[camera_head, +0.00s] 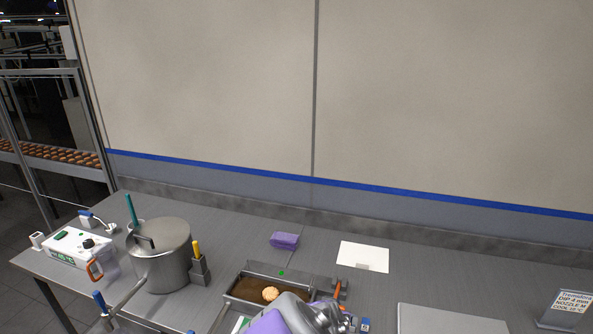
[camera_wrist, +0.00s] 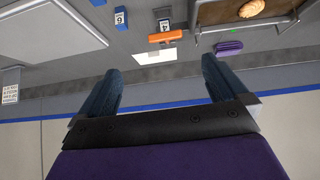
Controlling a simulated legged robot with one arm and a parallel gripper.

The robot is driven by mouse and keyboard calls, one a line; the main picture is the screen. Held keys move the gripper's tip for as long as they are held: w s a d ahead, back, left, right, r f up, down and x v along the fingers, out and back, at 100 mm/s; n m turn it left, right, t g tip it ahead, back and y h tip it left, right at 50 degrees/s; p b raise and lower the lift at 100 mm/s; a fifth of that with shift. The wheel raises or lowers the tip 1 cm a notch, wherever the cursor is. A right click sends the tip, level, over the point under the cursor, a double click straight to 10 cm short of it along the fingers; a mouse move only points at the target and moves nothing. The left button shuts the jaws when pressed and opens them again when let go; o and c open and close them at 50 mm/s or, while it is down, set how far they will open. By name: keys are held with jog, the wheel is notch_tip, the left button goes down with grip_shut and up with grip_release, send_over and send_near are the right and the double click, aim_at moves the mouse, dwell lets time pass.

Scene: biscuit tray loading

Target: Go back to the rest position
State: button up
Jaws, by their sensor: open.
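My gripper (camera_wrist: 160,75) is open and empty in the wrist view, its two dark blue fingers wide apart. The wrist view shows the scene upside down, with the wall and its blue stripe beyond the fingers. In the head view, my purple and silver arm comes in at the bottom middle, in front of a metal tray (camera_head: 233,290) with a dark brown filling. A round golden biscuit (camera_head: 270,293) lies in that tray, partly beside my arm. The biscuit also shows at the top right of the wrist view (camera_wrist: 264,8). Nothing is between the fingers.
A metal pot (camera_head: 165,268) and a white device (camera_head: 78,247) stand on the left. A purple block (camera_head: 284,240) and a white sheet (camera_head: 362,256) lie behind the tray. An orange object (camera_wrist: 168,37) lies near it. A flat grey panel (camera_head: 450,321) and sign (camera_head: 566,308) are right.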

jog(key=s+d+r+n+g+y, duration=0.1)
jog(key=s+r+g, duration=0.1)
jog(key=s, duration=0.8)
jog(key=s+d+r+n+g+y+b, duration=0.1)
jog(key=s+g, duration=0.3)
jog(key=s, duration=0.6)
jog(key=s+d+r+n+g, duration=0.1)
jog(key=s+d+r+g, duration=0.2)
jog(key=s, duration=0.8)
jog(key=shift+n+g+y, duration=0.3)
jog(key=shift+y, duration=0.1)
